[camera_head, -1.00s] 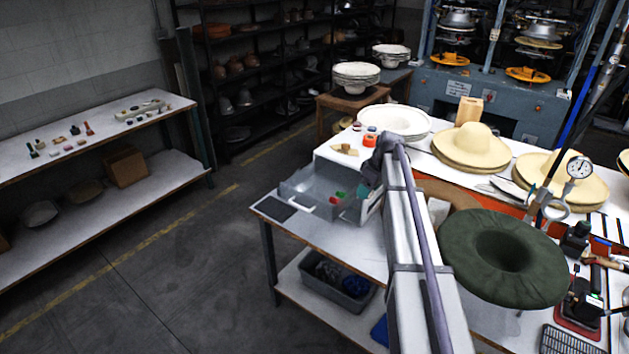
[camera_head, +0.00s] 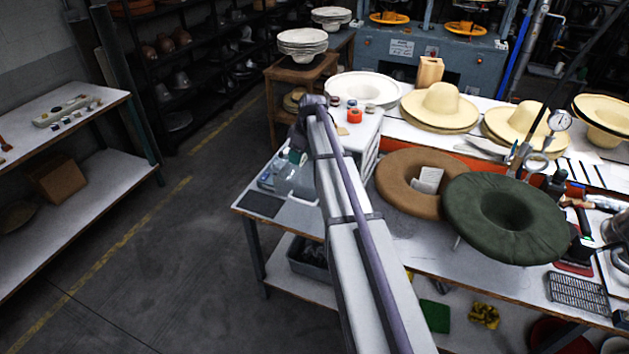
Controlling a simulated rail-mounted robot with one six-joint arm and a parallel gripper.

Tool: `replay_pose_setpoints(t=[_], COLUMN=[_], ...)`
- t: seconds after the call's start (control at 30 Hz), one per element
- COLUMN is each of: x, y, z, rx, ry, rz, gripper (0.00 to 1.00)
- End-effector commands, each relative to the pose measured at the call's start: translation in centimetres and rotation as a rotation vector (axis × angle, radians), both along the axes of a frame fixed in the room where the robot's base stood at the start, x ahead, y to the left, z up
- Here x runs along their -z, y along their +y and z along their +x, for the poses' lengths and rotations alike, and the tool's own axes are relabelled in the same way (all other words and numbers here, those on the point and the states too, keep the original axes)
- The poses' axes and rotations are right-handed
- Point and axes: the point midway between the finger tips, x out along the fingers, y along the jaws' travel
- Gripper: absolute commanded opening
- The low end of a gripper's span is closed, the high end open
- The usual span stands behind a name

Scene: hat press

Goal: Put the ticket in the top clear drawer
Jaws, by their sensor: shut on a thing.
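The clear drawer (camera_head: 283,184) sticks out at the left end of the white drawer unit (camera_head: 362,140), and my arm hides much of it. I cannot tell its level in the unit. My gripper (camera_head: 297,146) is at the far end of my arm, by the drawer. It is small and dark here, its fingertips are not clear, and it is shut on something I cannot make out. A white card-like piece (camera_head: 428,180) stands in the opening of a brown ring-shaped hat form (camera_head: 402,173); I cannot tell whether it is the ticket.
A dark green hat form (camera_head: 470,225) lies right of my arm. Straw hats (camera_head: 440,105) and a white brimmed form (camera_head: 362,90) stand behind. A dark pad (camera_head: 259,204) lies at the table's left corner. Open floor lies left.

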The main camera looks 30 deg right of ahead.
Motion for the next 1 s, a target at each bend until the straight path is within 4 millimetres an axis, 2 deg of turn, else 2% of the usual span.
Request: replay_pose_setpoints(t=[0.17, 0.27, 0.4, 0.47, 0.6, 0.8, 1.0], x=[0.4, 2.5, 6.1, 6.8, 6.6, 10.4, 10.0], y=[0.0, 0.0, 0.0, 0.0, 0.0, 0.0, 0.0], z=[-0.1, -0.1, -0.1, 0.0, -0.1, 0.0, 0.0], rx=[0.002, 0.002, 0.002, 0.002, 0.002, 0.002, 0.002], ry=[-0.012, -0.012, -0.012, -0.012, -0.012, -0.012, -0.012], rz=[-0.015, -0.014, -0.014, -0.014, -0.014, -0.014, -0.014], gripper=[0.37, 0.37, 0.37, 0.37, 0.37, 0.37, 0.37])
